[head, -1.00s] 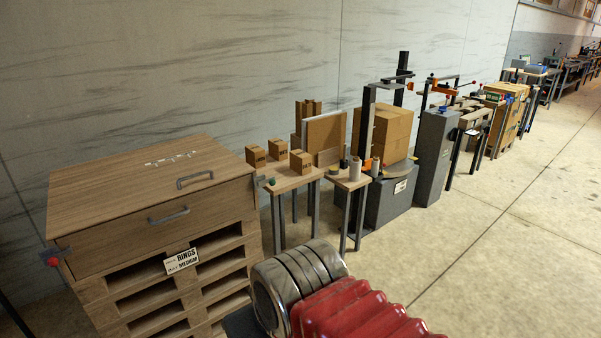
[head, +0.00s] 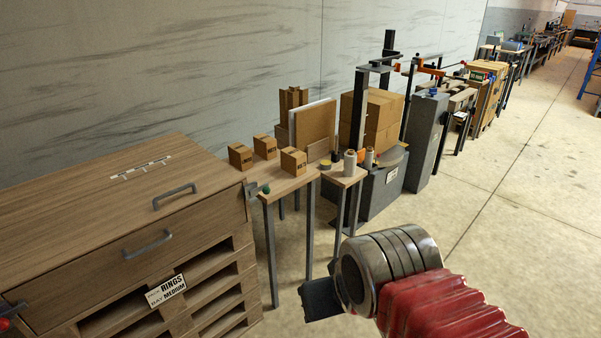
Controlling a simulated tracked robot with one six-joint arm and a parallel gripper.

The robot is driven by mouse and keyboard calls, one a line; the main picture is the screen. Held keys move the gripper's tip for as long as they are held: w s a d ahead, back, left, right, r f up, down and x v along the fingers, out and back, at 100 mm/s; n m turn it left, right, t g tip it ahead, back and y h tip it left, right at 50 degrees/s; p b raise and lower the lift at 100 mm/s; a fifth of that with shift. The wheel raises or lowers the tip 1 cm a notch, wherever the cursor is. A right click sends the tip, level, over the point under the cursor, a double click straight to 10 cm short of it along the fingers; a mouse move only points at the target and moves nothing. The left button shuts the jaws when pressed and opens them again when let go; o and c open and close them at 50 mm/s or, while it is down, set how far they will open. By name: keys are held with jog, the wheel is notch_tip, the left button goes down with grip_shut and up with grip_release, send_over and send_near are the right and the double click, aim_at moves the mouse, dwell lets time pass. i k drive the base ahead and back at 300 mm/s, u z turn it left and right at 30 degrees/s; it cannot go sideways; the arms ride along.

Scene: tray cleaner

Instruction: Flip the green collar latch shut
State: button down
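My arm shows at the lower right, with a red ribbed sleeve, metal rings and a dark block. My gripper's fingers do not show. The arm parts in view are apart from the green knob.
A red knob (head: 5,323) is at the cabinet's left front corner. The cabinet has two grey handles and a RINGS label (head: 166,290). A small table (head: 290,184) with boxes stands close on its right. Open floor (head: 480,270) lies to the right.

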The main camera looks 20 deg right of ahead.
aim_at(265, 189)
jog(key=z, duration=0.1)
jog(key=i, duration=0.85)
jog(key=u, duration=0.6)
jog(key=i, duration=0.55)
jog(key=u, duration=0.35)
